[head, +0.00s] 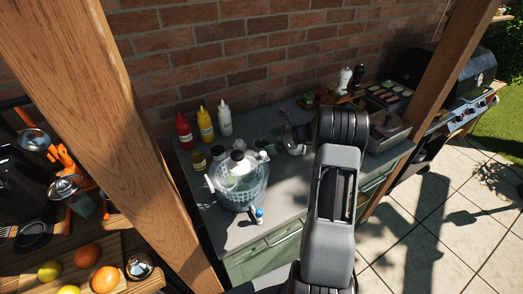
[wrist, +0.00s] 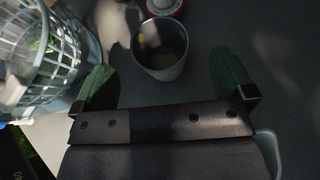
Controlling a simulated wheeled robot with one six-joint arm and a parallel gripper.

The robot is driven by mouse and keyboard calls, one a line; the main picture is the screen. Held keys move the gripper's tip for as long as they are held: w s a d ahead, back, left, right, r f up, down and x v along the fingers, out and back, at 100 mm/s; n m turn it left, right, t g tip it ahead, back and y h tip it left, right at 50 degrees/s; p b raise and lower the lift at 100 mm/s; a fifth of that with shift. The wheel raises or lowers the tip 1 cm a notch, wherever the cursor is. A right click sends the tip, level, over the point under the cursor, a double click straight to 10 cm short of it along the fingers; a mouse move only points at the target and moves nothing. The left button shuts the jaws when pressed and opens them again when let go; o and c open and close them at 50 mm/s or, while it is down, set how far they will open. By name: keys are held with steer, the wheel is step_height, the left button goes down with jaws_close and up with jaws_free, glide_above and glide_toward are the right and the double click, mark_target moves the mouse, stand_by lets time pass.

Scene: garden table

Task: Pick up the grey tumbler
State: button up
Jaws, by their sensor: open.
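The grey tumbler (wrist: 162,62) stands upright in the wrist view, seen from above into its open mouth, with something small and yellowish showing inside. My gripper (wrist: 163,72) is open, its two green fingers apart to the left and right of the tumbler in the picture. A gap shows on each side, and neither finger touches it. I cannot tell how far below the fingertips the tumbler is. In the head view my arm covers much of that part of the counter, and I cannot make out the tumbler surely there.
A pale slatted basket (wrist: 42,62) stands close left of my left finger; it also shows in the head view (head: 240,190). A red and white object (wrist: 163,7) stands just beyond the tumbler. Red (head: 184,130), yellow (head: 205,124) and white (head: 224,119) bottles stand by the wall.

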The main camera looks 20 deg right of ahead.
mark_target(262, 143)
steer(key=shift+p+x, duration=0.95)
steer(key=shift+x, duration=1.75)
steer(key=shift+r, duration=0.15)
steer(key=shift+c, duration=0.5)
steer(key=c, duration=0.9)
